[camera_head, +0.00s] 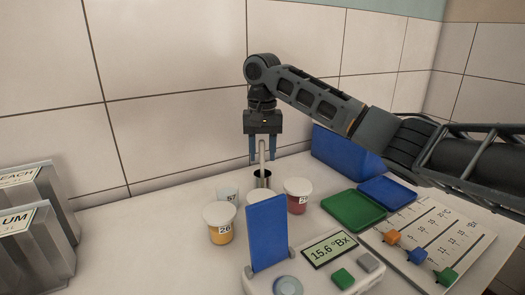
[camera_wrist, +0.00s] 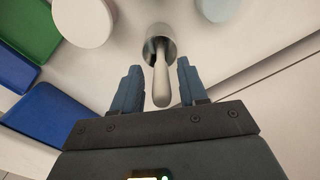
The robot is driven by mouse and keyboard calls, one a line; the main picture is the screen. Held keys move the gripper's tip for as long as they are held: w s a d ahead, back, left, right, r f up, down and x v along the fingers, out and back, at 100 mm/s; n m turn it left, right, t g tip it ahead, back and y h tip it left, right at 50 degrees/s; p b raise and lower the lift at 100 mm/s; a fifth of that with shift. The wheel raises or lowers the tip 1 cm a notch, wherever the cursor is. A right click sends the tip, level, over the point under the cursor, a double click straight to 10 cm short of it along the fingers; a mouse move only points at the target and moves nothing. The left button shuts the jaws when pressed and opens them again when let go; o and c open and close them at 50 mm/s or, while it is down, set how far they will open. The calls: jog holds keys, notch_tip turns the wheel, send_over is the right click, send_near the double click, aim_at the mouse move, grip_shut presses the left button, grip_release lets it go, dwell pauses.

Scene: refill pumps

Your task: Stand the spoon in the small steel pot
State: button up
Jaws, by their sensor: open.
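The small steel pot (camera_head: 263,180) stands on the white counter near the back wall, behind the cups. It also shows in the wrist view (camera_wrist: 159,31). The spoon (camera_head: 262,156) stands nearly upright with its lower end inside the pot; its pale handle (camera_wrist: 161,84) points up toward my gripper. The spoon's bowl is hidden in the pot. My gripper (camera_head: 263,159) points down above the pot with its blue fingers apart. In the wrist view its fingers (camera_wrist: 155,85) are on either side of the handle, with a gap at each side.
Lidded cups stand close in front of the pot: an orange one (camera_head: 221,225) and a red one (camera_head: 297,196). A meter with a blue panel (camera_head: 267,233) is in front. Green (camera_head: 353,211) and blue (camera_head: 387,193) trays lie right. Steel bins (camera_head: 38,235) stand left.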

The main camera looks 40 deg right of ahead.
jog(key=shift+r, duration=0.1)
notch_tip(320, 180, up, 12)
jog(key=shift+p, duration=0.45)
dwell(0.5)
